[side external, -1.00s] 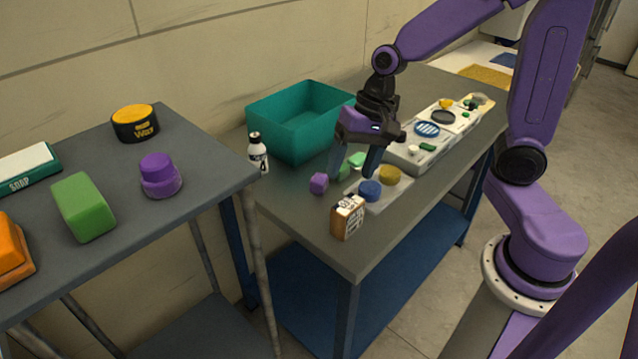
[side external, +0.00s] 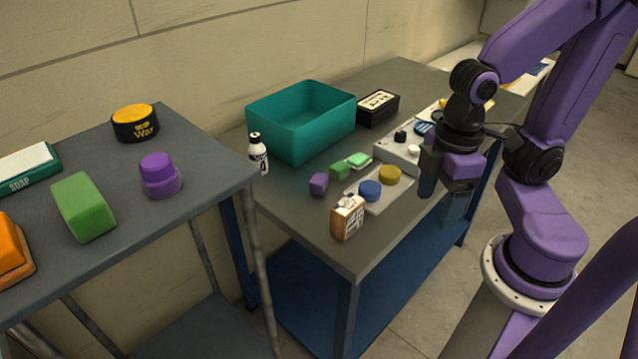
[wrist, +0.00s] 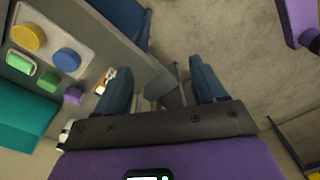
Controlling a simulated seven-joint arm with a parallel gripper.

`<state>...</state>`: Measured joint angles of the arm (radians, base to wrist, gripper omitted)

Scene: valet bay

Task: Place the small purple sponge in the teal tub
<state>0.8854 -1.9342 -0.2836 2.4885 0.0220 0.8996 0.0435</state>
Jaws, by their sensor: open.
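The small purple sponge (side external: 318,183) lies on the grey table, in front of the teal tub and left of the blue round piece. It also shows at the left of the wrist view (wrist: 74,96). My gripper (side external: 440,203) is open and empty near the table's right front edge, well to the right of the sponge. Its fingers are spread apart in the wrist view (wrist: 158,72).
Near the sponge are a green block (side external: 340,170), a pale tray (side external: 388,194) with blue and yellow round pieces, an amber bottle (side external: 347,218) and a white bottle (side external: 258,153). A black box (side external: 378,108) stands right of the tub. A second table (side external: 110,180) is at left.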

